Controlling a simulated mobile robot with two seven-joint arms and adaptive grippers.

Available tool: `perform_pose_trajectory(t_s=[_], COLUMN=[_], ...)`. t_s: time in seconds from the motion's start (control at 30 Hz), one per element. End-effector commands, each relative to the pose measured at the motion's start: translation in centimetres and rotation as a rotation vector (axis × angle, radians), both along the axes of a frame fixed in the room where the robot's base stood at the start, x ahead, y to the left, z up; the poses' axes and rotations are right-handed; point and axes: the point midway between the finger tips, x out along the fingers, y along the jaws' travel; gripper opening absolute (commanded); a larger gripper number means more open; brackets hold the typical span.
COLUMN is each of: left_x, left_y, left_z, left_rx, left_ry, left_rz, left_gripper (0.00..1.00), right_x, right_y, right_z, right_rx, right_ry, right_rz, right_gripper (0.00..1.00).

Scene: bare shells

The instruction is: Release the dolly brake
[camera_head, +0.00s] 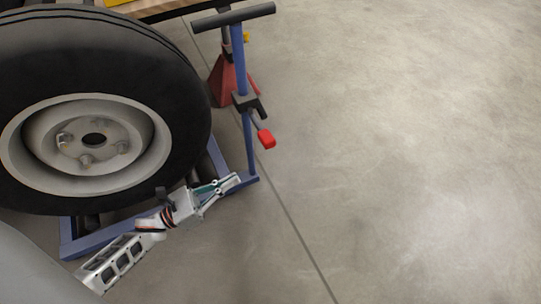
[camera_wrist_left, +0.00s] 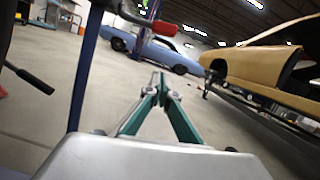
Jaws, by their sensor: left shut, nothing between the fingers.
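The blue dolly (camera_head: 75,236) carries a wheel with a black tyre (camera_head: 186,85). Its upright blue post (camera_head: 239,60) ends in a black T-handle (camera_head: 233,15). A brake lever with a red tip (camera_head: 266,138) sticks out from a black clamp partway up the post. In the left wrist view the red tip (camera_wrist_left: 166,28) shows above my fingertips, beside the blue post (camera_wrist_left: 80,80). My left gripper (camera_head: 237,180) is shut and empty, low by the foot of the post and below the lever, apart from it. My right gripper is out of view.
A red stand (camera_head: 221,84) is behind the post. The concrete floor (camera_head: 400,150) to the right is clear. In the left wrist view a blue car (camera_wrist_left: 160,52) and a tan car body (camera_wrist_left: 262,70) are farther off, and a black-gripped bar (camera_wrist_left: 35,80) is at left.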

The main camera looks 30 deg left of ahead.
Motion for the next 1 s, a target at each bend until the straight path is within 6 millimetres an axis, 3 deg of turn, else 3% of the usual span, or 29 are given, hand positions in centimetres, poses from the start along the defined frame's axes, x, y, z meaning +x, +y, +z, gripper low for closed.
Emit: perform_pose_trajectory(t_s=[0.37,0.9,1.0], left_x=[0.6,8.2,8.3], left_y=[-0.4,-5.8,-5.4], left_z=[0.4,2.6,4.6], left_rx=[-0.004,-0.005,-0.001], left_ry=[-0.002,-0.001,-0.006], left_rz=[0.0,0.001,0.001], left_gripper=[0.0,0.0,0.0], right_x=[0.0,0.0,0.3], right_y=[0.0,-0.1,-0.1], right_z=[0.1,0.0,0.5], right_rx=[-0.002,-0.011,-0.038], right_ry=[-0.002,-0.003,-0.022], right_rz=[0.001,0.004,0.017], right_gripper=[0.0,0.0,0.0])
